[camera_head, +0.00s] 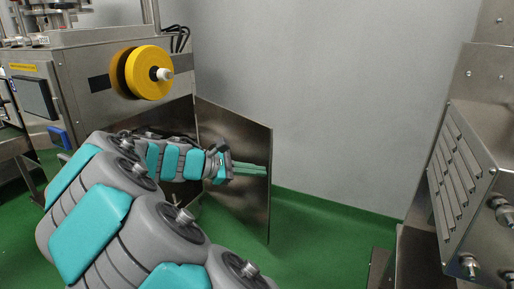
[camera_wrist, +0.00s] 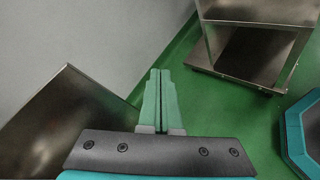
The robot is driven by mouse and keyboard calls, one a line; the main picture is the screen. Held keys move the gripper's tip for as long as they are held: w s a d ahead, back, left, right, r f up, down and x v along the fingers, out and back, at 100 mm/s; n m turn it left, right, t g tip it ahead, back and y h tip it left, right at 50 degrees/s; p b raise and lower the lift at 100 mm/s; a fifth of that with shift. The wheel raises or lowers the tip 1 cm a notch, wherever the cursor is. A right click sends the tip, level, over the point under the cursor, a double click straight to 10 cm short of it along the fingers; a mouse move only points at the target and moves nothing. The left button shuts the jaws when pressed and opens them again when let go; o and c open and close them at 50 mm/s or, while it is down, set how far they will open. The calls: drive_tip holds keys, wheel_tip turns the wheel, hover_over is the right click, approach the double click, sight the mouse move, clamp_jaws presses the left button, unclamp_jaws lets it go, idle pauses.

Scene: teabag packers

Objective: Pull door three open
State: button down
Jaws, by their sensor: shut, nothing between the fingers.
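In the head view a metal door panel (camera_head: 232,145) stands swung out from the machine cabinet (camera_head: 85,85); I cannot see a number on it. My gripper (camera_head: 258,169) is in front of this panel, its green fingers pointing right, near the panel's free edge. In the wrist view my gripper's fingers (camera_wrist: 160,85) are shut together with nothing between them. The door panel (camera_wrist: 65,125) shows there at the lower left, beside the fingers. I cannot tell whether the fingers touch it. My arm hides part of the cabinet opening.
A yellow reel (camera_head: 149,72) sticks out from the cabinet above my arm. A slatted metal machine (camera_head: 470,180) stands at the right. The grey wall (camera_head: 330,100) is behind the panel. Green floor (camera_head: 320,225) is clear between the panel and the right machine. A metal stand (camera_wrist: 255,50) shows in the wrist view.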

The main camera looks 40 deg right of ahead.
drive_tip(key=w+d+f+n+t+h, duration=0.1)
drive_tip(key=w+n+h, duration=0.15)
drive_tip(key=w, duration=0.25)
drive_tip(key=w+d+n+h, duration=0.1)
drive_tip(key=w+n, duration=0.2)
drive_tip(key=w, duration=0.2)
drive_tip(key=n+t+h, duration=0.1)
drive_tip(key=n+t, duration=0.2)
drive_tip(key=n, duration=0.1)
approach(263, 145)
drive_tip(key=d+p, duration=0.1)
drive_tip(key=d, duration=0.6)
drive_tip(key=shift+w, duration=0.15)
drive_tip(key=shift+f, duration=0.1)
